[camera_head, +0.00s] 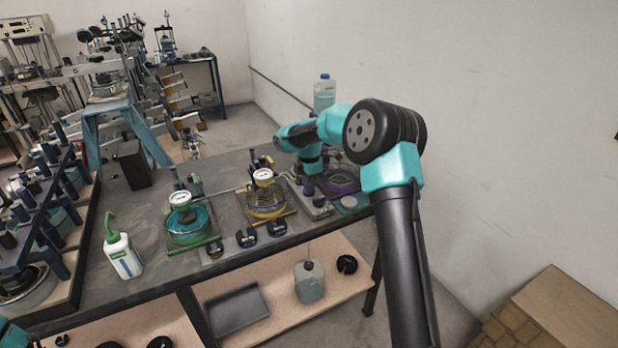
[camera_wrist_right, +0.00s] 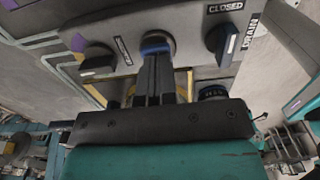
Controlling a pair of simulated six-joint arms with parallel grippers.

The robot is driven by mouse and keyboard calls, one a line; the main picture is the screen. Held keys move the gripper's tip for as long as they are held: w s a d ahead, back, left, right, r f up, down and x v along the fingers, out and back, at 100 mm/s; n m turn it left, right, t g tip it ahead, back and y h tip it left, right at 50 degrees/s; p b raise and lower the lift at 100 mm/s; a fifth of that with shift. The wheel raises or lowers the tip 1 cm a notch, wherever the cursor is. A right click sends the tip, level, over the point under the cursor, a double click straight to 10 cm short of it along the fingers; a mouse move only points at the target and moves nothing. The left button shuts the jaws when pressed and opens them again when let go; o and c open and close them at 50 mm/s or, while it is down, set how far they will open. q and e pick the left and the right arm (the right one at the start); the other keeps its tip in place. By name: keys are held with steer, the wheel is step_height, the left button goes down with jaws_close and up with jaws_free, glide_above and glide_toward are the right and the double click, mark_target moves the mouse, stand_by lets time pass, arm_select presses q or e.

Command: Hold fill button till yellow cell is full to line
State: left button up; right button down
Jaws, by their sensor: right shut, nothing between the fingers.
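The yellow cell (camera_head: 264,203) stands on the table with a white round gauge (camera_head: 263,175) on top. Its liquid level and line are too small to read. My right gripper (camera_wrist_right: 157,58) is shut and empty, with its fingertips at a round blue button (camera_wrist_right: 157,42) on a grey panel (camera_wrist_right: 190,22). The fingertips overlap the button; I cannot tell how far it is pressed. In the head view my right gripper (camera_head: 311,185) is over the table's right end, right of the yellow cell. My left gripper is out of view.
Dark knobs (camera_wrist_right: 222,42) flank the button, near a "CLOSED" and "DRAIN" label. A teal-green cell (camera_head: 188,222) stands left of the yellow one, a purple-ringed cell (camera_head: 342,182) right. A white bottle (camera_head: 124,258) stands at left. Bare tabletop (camera_head: 150,210) lies between.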

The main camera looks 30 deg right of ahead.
steer(key=shift+f, duration=0.1)
steer(key=shift+s+f, duration=0.15)
steer(key=shift+f, duration=1.3)
stand_by(0.4)
stand_by(0.4)
step_height(320, 180, up, 16)
steer(key=shift+w+f, duration=0.15)
steer(key=shift+w, duration=0.05)
stand_by(0.3)
stand_by(0.5)
